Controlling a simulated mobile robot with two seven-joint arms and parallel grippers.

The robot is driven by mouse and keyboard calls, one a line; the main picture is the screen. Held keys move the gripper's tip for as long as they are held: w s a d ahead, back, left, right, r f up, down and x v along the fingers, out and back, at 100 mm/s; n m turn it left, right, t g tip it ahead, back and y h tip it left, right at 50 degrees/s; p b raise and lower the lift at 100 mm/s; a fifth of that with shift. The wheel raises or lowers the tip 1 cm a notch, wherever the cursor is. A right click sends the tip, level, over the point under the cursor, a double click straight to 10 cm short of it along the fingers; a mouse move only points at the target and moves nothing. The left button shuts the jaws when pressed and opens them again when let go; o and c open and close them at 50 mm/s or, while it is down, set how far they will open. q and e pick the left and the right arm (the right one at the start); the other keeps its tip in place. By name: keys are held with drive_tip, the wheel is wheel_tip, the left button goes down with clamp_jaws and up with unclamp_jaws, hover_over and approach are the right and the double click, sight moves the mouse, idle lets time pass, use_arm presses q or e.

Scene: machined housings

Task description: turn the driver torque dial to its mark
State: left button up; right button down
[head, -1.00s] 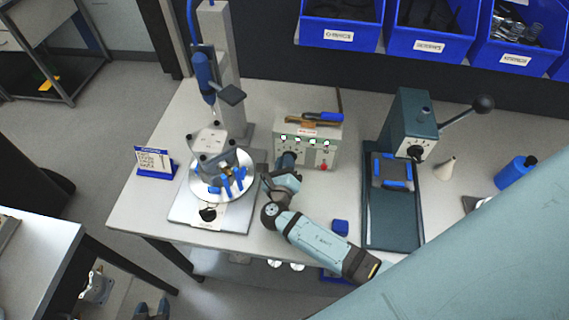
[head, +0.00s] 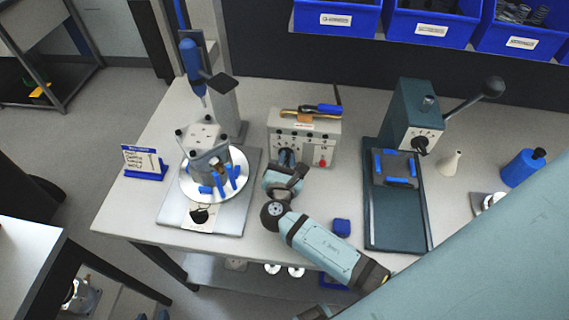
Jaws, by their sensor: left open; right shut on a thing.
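The grey control box (head: 318,148) stands at the back middle of the bench, with a numbered front panel and a red button (head: 321,163). My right gripper (head: 287,158) reaches up to the left part of this panel and is shut on the torque dial there. The gripper hides most of the dial, so its pointer and mark cannot be read. The blue driver (head: 191,62) hangs on a grey column at the left, above a housing (head: 203,143) on a round plate. My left gripper (head: 151,316) barely shows at the bottom edge, open and away from the bench.
A green press (head: 412,105) with a lever and its own small dial stands to the right. A blue-handled tool (head: 325,109) lies on the control box. A sign (head: 145,163) stands at left.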

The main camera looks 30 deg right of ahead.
drive_tip(key=m+b, duration=0.3)
drive_tip(key=m, duration=0.1)
drive_tip(key=shift+s+d+f, duration=0.1)
drive_tip(key=shift+d+f, duration=0.1)
drive_tip(key=shift+f, duration=0.1)
drive_tip(key=shift+m+b, duration=1.1)
drive_tip(key=shift+r+m, duration=0.1)
drive_tip(key=shift+m, duration=0.2)
drive_tip(key=c, duration=1.1)
unclamp_jaws()
drive_tip(key=shift+c, duration=0.2)
